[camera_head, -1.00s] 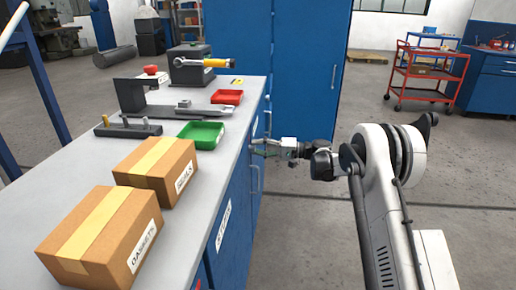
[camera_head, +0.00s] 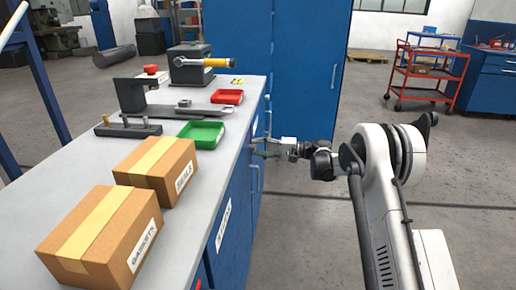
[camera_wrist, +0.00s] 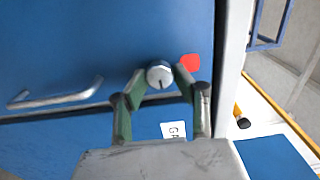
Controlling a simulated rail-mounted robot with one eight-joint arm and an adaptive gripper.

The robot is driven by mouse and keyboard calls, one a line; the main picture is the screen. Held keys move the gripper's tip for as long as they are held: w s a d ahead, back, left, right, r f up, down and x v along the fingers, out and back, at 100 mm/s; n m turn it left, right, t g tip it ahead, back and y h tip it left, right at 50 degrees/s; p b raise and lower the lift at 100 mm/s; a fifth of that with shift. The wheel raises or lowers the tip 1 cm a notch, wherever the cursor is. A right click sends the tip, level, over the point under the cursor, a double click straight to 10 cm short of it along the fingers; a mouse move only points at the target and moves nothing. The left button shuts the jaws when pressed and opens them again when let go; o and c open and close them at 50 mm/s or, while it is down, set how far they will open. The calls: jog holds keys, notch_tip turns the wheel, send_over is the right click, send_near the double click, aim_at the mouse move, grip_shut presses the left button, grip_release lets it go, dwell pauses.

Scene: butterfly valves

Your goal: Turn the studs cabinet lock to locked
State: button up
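A round silver lock (camera_wrist: 159,74) with a dark slot sits on a blue cabinet front (camera_wrist: 100,45) in the wrist view. The slot is close to upright, tilted slightly. A red mark (camera_wrist: 190,62) lies just right of the lock. My gripper (camera_wrist: 160,76) has its green fingers on either side of the lock. The fingertips are very close to it; firm contact cannot be made out. In the head view my gripper (camera_head: 266,153) is at the bench's cabinet front, which hides the lock. A label reading STUDS (camera_head: 223,225) is on a nearer part of that front.
A silver bar handle (camera_wrist: 55,95) is left of the lock. A partly hidden label starting with GA (camera_wrist: 173,130) is below. Boxes (camera_head: 158,170) and a green tray (camera_head: 200,134) stand on the bench. Open floor (camera_head: 310,240) lies right of the bench.

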jog(key=o, duration=0.4)
jog(key=shift+c, duration=0.2)
jog(key=shift+d, duration=0.1)
jog(key=s+d, duration=0.1)
jog(key=d, duration=1)
jog(key=shift+d, duration=0.4)
jog(key=shift+r, duration=0.1)
